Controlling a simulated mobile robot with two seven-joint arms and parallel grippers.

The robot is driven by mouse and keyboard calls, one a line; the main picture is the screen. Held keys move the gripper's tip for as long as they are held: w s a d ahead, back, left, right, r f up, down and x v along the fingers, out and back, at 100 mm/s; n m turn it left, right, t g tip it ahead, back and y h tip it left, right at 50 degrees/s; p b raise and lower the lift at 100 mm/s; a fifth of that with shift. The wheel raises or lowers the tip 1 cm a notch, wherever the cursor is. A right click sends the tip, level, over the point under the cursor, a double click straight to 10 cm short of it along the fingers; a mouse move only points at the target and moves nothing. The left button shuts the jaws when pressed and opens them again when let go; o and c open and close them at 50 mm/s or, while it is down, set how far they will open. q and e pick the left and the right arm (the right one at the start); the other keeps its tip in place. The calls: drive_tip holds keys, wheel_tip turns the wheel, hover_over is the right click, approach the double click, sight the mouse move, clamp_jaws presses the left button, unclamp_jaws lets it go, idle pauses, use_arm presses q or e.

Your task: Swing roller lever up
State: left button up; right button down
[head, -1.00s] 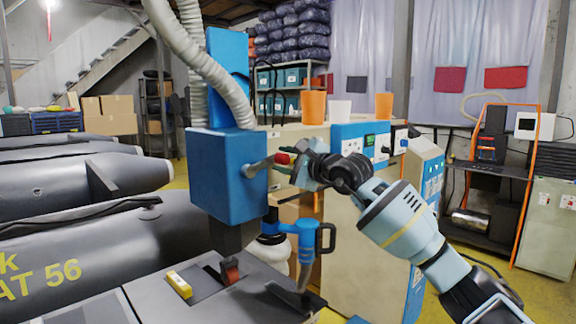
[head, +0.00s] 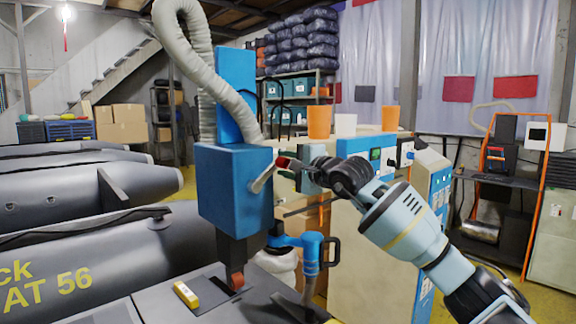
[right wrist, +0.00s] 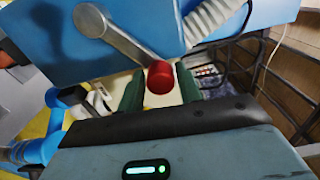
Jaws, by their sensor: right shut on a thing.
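The roller lever (head: 264,177) is a grey metal arm on the side of the blue machine head (head: 225,190). It slants up to the right and ends in a red knob (head: 283,162). In the right wrist view, the red knob (right wrist: 160,77) sits between the green fingers of my right gripper (right wrist: 155,90), and the grey lever arm (right wrist: 118,36) runs to the blue housing. In the head view my right gripper (head: 291,169) is shut on the knob. A red roller part (head: 237,279) is under the head, at the dark work surface. My left gripper is not in view.
A yellow block (head: 186,294) lies on the dark work surface beside the roller. A blue-handled tool (head: 310,250) stands right of the machine. A cabinet with cups (head: 320,122) is behind my right arm. Grey inflatable boats (head: 90,195) fill the left.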

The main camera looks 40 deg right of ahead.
drive_tip(key=shift+s+a+r, duration=0.1)
drive_tip(key=shift+r, duration=0.4)
drive_tip(key=c, duration=1.3)
unclamp_jaws()
drive_tip(key=shift+o, duration=0.8)
drive_tip(key=shift+a+f, duration=0.1)
drive_tip(key=shift+f, duration=0.05)
drive_tip(key=shift+f, duration=0.15)
